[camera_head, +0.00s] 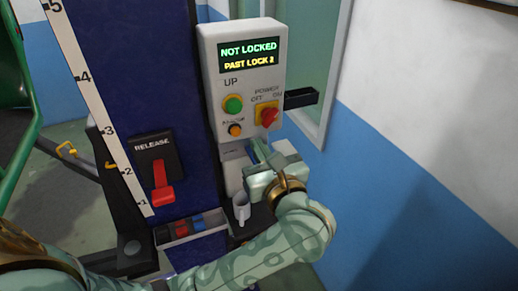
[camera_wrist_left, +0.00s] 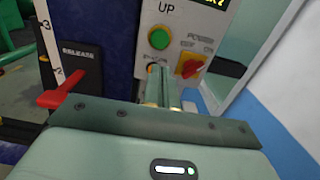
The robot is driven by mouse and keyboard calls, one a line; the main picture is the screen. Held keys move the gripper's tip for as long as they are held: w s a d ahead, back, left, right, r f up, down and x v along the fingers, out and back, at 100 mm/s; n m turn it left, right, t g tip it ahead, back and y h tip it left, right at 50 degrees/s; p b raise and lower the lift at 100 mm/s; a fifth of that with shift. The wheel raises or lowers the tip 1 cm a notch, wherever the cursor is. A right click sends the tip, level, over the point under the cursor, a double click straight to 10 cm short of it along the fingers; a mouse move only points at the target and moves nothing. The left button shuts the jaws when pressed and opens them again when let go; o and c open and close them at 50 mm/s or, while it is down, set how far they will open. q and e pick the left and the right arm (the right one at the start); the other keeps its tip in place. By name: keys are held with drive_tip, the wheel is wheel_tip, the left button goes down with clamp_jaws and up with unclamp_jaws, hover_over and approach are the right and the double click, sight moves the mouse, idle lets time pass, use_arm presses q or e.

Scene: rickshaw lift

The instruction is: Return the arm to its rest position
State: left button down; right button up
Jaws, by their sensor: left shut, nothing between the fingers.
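My left gripper (camera_head: 257,152) is shut and empty, just below the control box (camera_head: 211,65). My left arm (camera_head: 225,265) reaches in from the lower left, across the front of the lift column. In the left wrist view the closed fingers (camera_wrist_left: 164,85) point toward the control box, below its green UP button (camera_wrist_left: 159,38). The fingertips overlap the small button there; I cannot tell whether they touch it. The box's display (camera_head: 248,56) reads NOT LOCKED and PAST LOCK 2. My right gripper is not in view.
A red power knob (camera_head: 268,117) sits right of the green button. A red release lever (camera_head: 162,186) is on the blue column (camera_head: 140,60). A blue and white wall (camera_head: 400,180) is right.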

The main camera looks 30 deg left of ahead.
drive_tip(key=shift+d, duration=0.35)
